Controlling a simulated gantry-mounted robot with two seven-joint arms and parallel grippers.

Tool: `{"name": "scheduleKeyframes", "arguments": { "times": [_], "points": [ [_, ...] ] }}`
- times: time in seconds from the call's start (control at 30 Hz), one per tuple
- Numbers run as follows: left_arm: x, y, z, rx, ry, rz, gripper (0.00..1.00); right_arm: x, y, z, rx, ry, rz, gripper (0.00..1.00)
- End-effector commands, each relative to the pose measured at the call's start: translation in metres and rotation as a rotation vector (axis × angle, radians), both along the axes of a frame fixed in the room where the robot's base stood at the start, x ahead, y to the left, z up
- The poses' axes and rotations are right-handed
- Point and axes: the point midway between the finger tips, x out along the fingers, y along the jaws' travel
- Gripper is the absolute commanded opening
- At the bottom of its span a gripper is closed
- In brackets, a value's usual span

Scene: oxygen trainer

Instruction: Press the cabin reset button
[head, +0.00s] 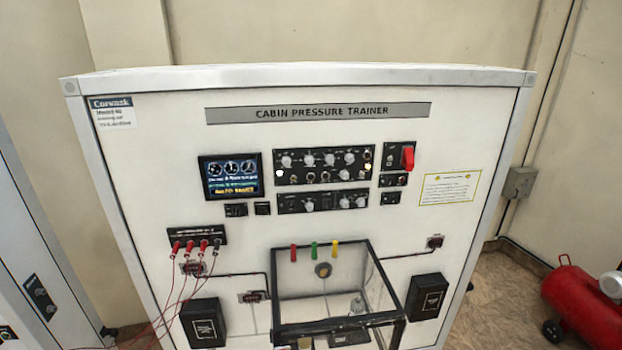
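The cabin pressure trainer panel (160,150) stands upright in front of me. It carries a lit screen (232,176), an upper knob panel (323,166) and a lower knob panel (322,201). Small black modules sit under the screen (236,210) and right of the lower knobs (390,198). Their labels are too small to read, so I cannot tell which control is the cabin reset button. A red switch cover (408,157) is at the upper right of the controls. Neither of my grippers is in view.
A clear-walled chamber with a dark frame (394,279) juts out at the lower middle. Black boxes flank it at left (203,323) and right (427,297). Red and black leads (176,247) hang at the left. A red compressor tank (585,310) stands at right.

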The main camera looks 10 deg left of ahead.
Motion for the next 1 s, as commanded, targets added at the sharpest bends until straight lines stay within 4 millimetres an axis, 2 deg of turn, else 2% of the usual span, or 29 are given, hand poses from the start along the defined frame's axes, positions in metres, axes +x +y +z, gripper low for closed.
{"name": "scheduleKeyframes", "arguments": {
  "times": [0.03,0.27,1.0],
  "points": [
    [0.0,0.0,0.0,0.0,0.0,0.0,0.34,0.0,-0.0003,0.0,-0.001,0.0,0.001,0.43],
    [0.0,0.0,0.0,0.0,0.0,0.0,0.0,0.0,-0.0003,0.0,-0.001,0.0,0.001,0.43],
    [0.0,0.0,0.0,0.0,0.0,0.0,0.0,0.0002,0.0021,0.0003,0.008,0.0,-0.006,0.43]
  ]
}}
